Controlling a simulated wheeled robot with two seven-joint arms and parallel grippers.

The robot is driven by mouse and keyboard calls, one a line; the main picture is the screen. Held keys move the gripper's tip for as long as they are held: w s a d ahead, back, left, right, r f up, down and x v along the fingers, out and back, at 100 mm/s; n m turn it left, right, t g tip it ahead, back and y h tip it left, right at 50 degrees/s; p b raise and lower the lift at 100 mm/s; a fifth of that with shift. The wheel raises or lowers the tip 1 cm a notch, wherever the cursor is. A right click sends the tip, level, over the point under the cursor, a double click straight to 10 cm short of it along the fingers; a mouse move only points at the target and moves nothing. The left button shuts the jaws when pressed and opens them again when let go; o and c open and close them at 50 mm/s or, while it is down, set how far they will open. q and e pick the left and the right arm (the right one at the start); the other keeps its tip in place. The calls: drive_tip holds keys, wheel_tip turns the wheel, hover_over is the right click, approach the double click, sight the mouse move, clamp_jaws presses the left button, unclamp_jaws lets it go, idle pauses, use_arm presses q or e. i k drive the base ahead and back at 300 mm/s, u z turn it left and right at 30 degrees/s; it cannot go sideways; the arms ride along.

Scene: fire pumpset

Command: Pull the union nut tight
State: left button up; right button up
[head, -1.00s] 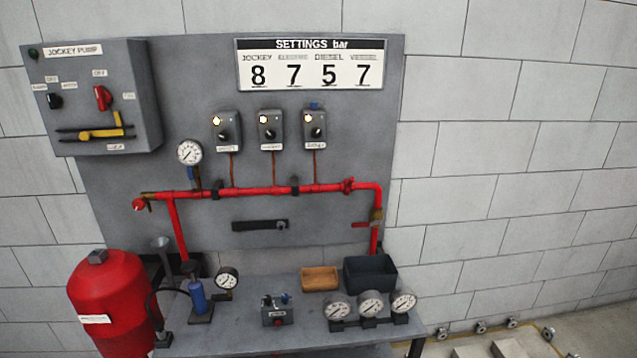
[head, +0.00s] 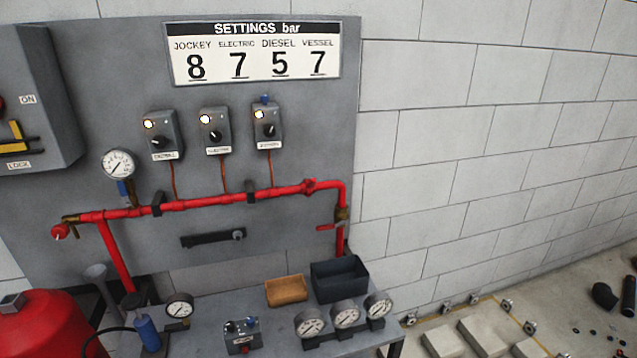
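A red pipe (head: 220,200) runs across the grey panel and bends down at its right end. I cannot tell for sure which fitting is the union nut. A red collar-like fitting (head: 309,186) sits on the pipe near the bend. A brass-coloured fitting (head: 342,214) sits on the downward leg, just above a red lever handle (head: 326,228). Another brass-coloured part (head: 71,218) is at the pipe's left end. Neither of my grippers is in view.
A bench (head: 205,312) below the panel holds an open black bin (head: 340,280), a tan tray (head: 286,291), several gauges and a small control box (head: 241,336). A red tank (head: 40,330) stands at left. Pale blocks (head: 485,337) and black pipe pieces (head: 604,296) lie on the floor at right.

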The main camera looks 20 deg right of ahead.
sight(309, 184)
drive_tip(key=z, duration=0.25)
drive_tip(key=i, duration=0.3)
drive_tip(key=z, duration=0.3)
drive_tip(key=k, duration=0.5)
drive_tip(key=z, duration=1.55)
drive_tip(key=i, duration=1.15)
drive_tip(key=u, duration=1.4)
